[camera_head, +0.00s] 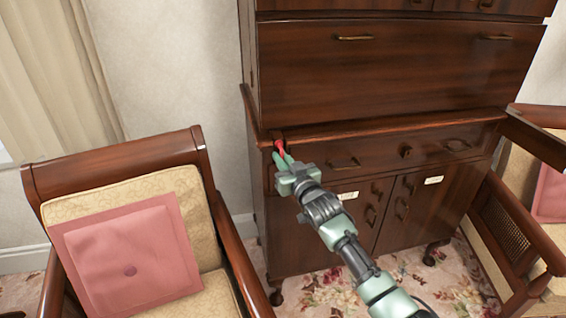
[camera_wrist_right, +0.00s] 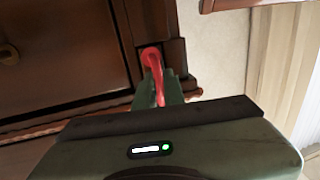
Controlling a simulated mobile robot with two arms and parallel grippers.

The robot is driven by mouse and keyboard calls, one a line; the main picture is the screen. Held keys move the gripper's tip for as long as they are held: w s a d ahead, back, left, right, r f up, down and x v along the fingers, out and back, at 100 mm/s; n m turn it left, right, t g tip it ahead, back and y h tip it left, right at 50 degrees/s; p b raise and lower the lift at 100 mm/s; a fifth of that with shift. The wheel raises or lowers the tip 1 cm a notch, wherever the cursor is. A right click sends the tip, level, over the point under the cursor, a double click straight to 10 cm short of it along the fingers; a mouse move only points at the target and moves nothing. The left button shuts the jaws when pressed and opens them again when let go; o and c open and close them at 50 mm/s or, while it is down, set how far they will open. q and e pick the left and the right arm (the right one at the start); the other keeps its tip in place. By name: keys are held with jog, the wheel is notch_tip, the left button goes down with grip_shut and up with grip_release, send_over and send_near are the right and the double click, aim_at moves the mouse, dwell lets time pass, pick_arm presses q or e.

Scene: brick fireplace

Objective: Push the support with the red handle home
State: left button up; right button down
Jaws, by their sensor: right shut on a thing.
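The red handle (camera_head: 280,146) is at the upper left corner of the cabinet's lower section, on the front end of the narrow wooden support (camera_head: 277,135). In the right wrist view the red handle (camera_wrist_right: 153,68) is a loop against the dark end of the support. My right gripper (camera_head: 286,158) is at the handle with its fingers shut on it; the fingers (camera_wrist_right: 170,88) partly hide the handle's lower part. How far the support stands out from the cabinet front is hard to tell. My left gripper is not in view.
The dark wooden cabinet (camera_head: 390,75) has a drawer (camera_head: 385,152) right of the support and two doors below. An armchair with a pink cushion (camera_head: 130,255) stands close on the left, another armchair (camera_head: 515,215) on the right. Flowered carpet (camera_head: 340,290) lies below.

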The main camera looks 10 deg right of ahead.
jog(key=shift+r, duration=0.2)
jog(key=c, duration=1.5)
grip_release()
jog(key=shift+w, duration=0.15)
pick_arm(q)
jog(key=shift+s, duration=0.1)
pick_arm(e)
jog(key=shift+f, duration=0.15)
